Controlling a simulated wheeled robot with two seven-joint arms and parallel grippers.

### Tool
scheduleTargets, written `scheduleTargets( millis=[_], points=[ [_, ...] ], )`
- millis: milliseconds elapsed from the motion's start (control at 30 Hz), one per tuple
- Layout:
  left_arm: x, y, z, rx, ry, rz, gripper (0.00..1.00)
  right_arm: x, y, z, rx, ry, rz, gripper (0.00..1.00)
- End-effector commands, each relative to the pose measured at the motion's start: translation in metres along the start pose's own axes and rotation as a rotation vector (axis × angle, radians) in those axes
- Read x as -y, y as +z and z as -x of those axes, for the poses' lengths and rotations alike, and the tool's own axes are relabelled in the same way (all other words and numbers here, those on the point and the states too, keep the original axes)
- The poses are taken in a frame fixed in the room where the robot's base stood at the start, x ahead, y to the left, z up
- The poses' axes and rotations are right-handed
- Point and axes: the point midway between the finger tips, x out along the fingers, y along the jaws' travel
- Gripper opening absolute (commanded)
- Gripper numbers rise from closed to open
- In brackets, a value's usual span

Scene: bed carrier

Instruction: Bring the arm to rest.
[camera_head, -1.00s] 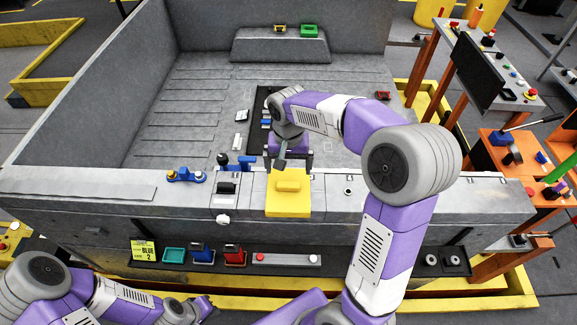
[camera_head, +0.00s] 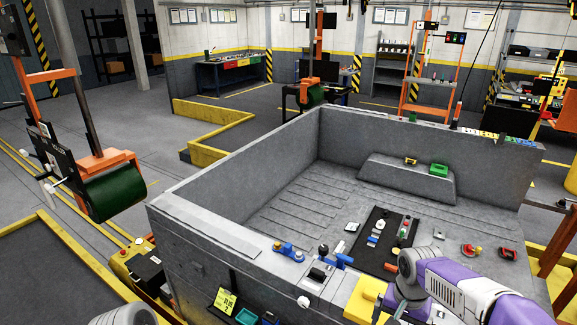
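My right arm (camera_head: 460,285) comes in from the lower right, purple and white, bent over the near wall of the grey bed carrier (camera_head: 270,160). Its wrist hangs near the yellow block (camera_head: 366,298) on that wall. The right gripper's fingers are cut off or hidden at the bottom edge. Of my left arm, only a grey rounded link (camera_head: 125,316) shows at the bottom left; the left gripper is out of view.
A black mat (camera_head: 375,240) with small parts lies on the carrier floor. Blue fittings (camera_head: 288,250) stand on the near wall. A green roller on an orange frame (camera_head: 115,190) stands at left.

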Motion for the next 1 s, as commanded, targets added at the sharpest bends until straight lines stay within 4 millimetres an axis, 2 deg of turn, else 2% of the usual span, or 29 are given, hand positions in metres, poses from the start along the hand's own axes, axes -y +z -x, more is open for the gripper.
scheduleTargets(
  millis=[33,267,467,567,700,800,900,1000],
  points=[
    [0.001,0.000,-0.003,0.000,0.000,0.000,0.00,0.006,0.002,-0.018,0.013,-0.007,0.021,1.00],
    [0.005,-0.001,-0.013,-0.001,0.000,0.000,0.00,0.029,0.015,-0.089,0.043,-0.066,0.111,1.00],
    [0.009,-0.001,-0.025,0.000,0.000,0.000,0.00,0.049,0.041,-0.167,0.077,-0.137,0.191,1.00],
    [0.012,-0.001,-0.033,0.001,0.000,0.000,0.00,0.058,0.067,-0.220,0.102,-0.187,0.234,1.00],
    [0.018,-0.002,-0.049,0.000,0.000,0.000,0.00,0.065,0.121,-0.301,0.127,-0.267,0.279,1.00],
    [0.021,-0.003,-0.057,0.000,0.000,0.000,0.00,0.064,0.159,-0.342,0.129,-0.309,0.297,1.00],
    [0.024,-0.003,-0.064,0.000,0.000,0.000,0.00,0.060,0.189,-0.368,0.123,-0.333,0.304,1.00],
    [0.025,-0.003,-0.067,0.000,0.000,0.000,0.00,0.056,0.208,-0.382,0.112,-0.343,0.309,1.00]
  ],
)
